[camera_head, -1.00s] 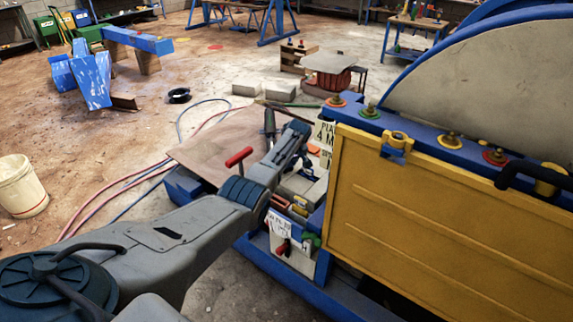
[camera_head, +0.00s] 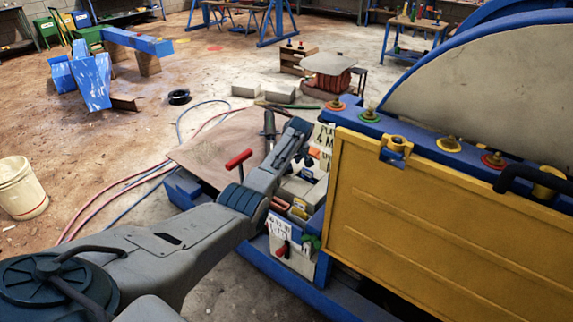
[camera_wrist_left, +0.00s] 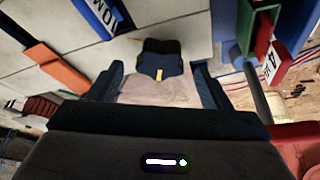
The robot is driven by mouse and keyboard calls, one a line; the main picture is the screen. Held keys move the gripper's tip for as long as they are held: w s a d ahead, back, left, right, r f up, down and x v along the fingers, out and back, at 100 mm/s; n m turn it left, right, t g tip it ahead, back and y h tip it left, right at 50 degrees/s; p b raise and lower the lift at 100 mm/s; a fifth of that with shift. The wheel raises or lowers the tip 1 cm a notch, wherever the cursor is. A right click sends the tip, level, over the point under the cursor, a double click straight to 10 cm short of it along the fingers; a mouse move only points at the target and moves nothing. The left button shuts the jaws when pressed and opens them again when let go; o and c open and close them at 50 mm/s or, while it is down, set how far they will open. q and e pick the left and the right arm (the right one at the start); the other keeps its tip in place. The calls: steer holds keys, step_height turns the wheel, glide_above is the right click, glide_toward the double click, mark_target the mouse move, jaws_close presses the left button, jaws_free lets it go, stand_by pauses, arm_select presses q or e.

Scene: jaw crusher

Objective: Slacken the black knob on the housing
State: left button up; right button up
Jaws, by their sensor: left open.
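The black knob (camera_wrist_left: 160,58), dark with a yellow mark on its near face, shows in the left wrist view against a pale grey surface. My left gripper (camera_wrist_left: 158,78) is open, with one finger on each side of the picture's middle. The knob lies between and beyond the fingertips, with a visible gap on both sides. In the head view my left gripper (camera_head: 302,150) is beside the blue and yellow machine housing (camera_head: 430,215), small and partly hidden by its own wrist. I cannot clearly make out the knob there. My right gripper is not in view.
An orange block (camera_wrist_left: 57,68) and a blue lettered plate (camera_wrist_left: 100,15) are left of the knob in the wrist view; a red and white tag (camera_wrist_left: 270,62) is at right. A red T-handle (camera_head: 239,159) stands by my left forearm. Hoses (camera_head: 120,188) cross the floor.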

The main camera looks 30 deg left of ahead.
arm_select(q)
steer(key=shift+v, duration=2.65)
